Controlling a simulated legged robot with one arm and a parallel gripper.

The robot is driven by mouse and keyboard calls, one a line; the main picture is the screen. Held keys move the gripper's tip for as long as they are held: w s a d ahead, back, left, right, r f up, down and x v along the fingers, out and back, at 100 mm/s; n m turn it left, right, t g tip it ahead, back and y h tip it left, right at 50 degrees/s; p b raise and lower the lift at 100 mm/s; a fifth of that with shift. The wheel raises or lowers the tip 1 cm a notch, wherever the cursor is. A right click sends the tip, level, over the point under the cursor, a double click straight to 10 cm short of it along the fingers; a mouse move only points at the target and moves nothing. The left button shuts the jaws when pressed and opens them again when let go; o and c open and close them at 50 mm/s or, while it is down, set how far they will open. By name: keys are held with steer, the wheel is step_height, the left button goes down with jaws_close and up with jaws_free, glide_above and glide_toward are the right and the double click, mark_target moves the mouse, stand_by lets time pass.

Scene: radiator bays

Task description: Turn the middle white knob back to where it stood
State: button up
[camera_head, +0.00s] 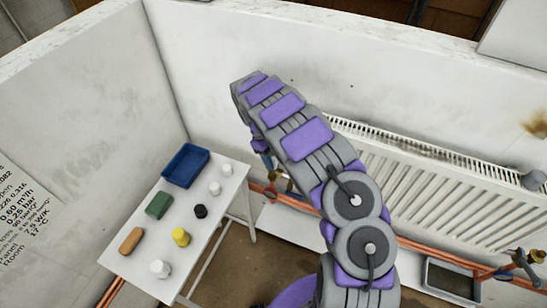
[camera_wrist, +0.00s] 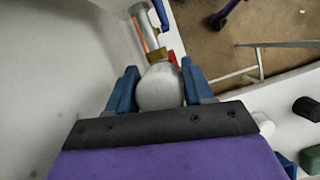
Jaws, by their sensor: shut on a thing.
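In the wrist view a white rounded knob (camera_wrist: 160,88) sits on a brass fitting (camera_wrist: 156,56) on a pipe. My gripper (camera_wrist: 159,74) has its blue fingers on either side of the knob, shut on it. Part of the knob is hidden by the fingers and the dark palm. No clear mark on the knob shows how far it is turned. In the head view my arm covers most of the knob and gripper. I cannot tell from these views whether this is the middle knob.
A white radiator (camera_head: 420,190) hangs on the right wall, with copper pipes below. A white table (camera_head: 225,215) holds a blue tray (camera_head: 186,166), a green block (camera_head: 158,205), a brown block (camera_head: 131,241), a yellow piece (camera_head: 181,237), a black piece (camera_head: 200,211) and white pieces. A grey tray (camera_head: 452,281) lies low right.

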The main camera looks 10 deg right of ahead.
steer(key=shift+c, duration=1.2)
steer(key=shift+r+p, duration=0.1)
steer(key=shift+p, duration=0.25)
steer(key=n+p, duration=0.1)
steer(key=p, duration=0.1)
steer(key=shift+r+n+t+h+p, duration=0.15)
steer(key=shift+n+t+h+p, duration=0.15)
steer(key=shift+n, duration=0.1)
steer(key=n+t+p, duration=0.1)
steer(key=n+p, duration=0.3)
steer(key=p, duration=0.2)
steer(key=shift+w+h, duration=0.1)
steer(key=shift+h, duration=0.3)
steer(key=n+t+p, duration=0.1)
steer(key=n+p, duration=0.2)
steer(key=p, duration=0.1)
steer(key=shift+w+d+n+t, duration=0.1)
steer(key=shift+n+t, duration=0.3)
steer(key=shift+w+n+t+p, duration=0.15)
steer(key=shift+n+t+p, duration=0.55)
steer(key=shift+n+p, duration=0.85)
steer(key=shift+w+f+n, duration=0.1)
steer(key=shift+f+n, duration=0.1)
steer(key=shift+n, duration=0.05)
